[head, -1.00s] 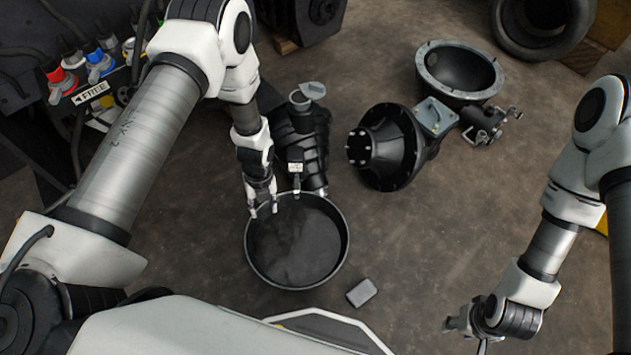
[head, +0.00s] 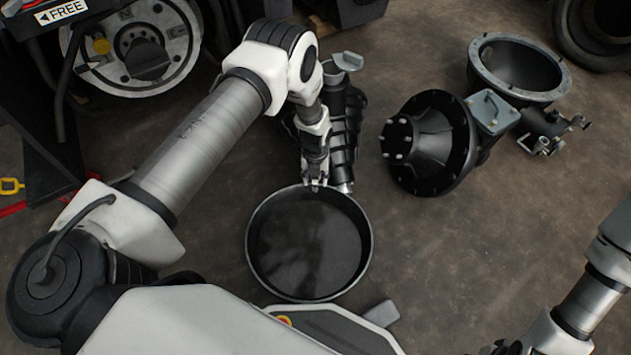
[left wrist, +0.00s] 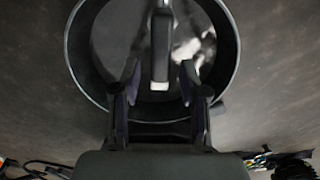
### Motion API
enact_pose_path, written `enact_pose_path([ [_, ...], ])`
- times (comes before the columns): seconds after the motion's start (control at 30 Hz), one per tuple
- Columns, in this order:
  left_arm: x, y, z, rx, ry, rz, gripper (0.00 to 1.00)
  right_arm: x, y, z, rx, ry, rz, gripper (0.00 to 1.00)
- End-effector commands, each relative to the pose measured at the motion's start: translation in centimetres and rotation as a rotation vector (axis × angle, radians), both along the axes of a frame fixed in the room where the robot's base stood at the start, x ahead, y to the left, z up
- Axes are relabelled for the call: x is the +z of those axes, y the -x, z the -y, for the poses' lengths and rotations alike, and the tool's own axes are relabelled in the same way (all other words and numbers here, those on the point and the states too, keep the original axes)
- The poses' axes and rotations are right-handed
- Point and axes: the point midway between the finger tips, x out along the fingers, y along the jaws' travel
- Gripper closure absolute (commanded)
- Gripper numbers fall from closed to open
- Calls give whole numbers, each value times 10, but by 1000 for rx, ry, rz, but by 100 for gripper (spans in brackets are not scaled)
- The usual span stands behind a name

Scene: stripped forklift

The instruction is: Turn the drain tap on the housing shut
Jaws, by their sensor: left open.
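The housing (head: 349,118) is a black ribbed body lying behind the drain pan in the head view, partly hidden by my left arm. My left gripper (head: 316,184) is beside the housing's lower end, above the pan's far rim. In the left wrist view my left gripper (left wrist: 158,85) is open. A dark lever with a pale end, seemingly the drain tap (left wrist: 161,45), shows between its fingers with gaps at both sides. The tap is hidden in the head view. My right gripper (head: 495,348) is barely in view at the bottom edge.
The round black drain pan (head: 250,245) stands on the floor and holds dark, shiny liquid. A black flanged part (head: 430,140) and a grey bowl-shaped casing (head: 525,70) lie to the right. A small grey block (head: 383,313) lies near my base. Floor between is clear.

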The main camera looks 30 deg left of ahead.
Motion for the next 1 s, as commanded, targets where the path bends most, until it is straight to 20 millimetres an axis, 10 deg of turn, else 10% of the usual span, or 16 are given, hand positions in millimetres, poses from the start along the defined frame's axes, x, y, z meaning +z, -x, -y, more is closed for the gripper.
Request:
enact_pose_path([
  [0.27,-6,0,0,0,0,1,56,-2,0,0,0,0,0,60],
  [0.4,-6,0,0,0,0,1,99,-2,0,0,0,0,0,60],
  [1.0,-6,-2,4,87,-1,1,100,-4,0,0,0,0,0,60],
])
